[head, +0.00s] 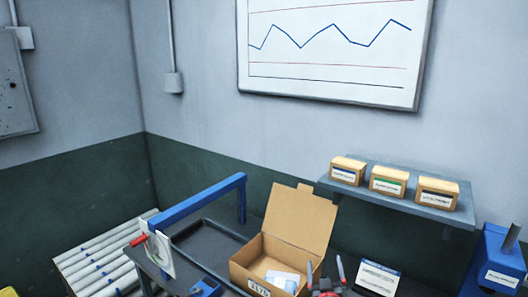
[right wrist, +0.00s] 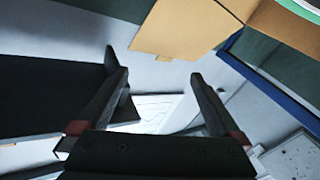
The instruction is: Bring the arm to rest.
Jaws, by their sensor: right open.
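My right gripper (head: 325,262) is at the bottom of the head view, just right of the open cardboard box, with its fingers pointing up and apart. In the right wrist view its two dark fingers (right wrist: 157,72) are spread, with nothing between them. The cardboard box (head: 249,267) has its lid raised and holds white and pale blue items. Brown cardboard (right wrist: 185,28) shows at the top of the right wrist view, apart from the fingers. My left gripper is not in view.
A blue frame (head: 200,199) stands left of the box, by a rack of pale rollers (head: 95,262). A small white sign (head: 378,278) is close right of my gripper. A wall shelf (head: 395,190) bears three small boxes. A blue device (head: 497,262) stands far right.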

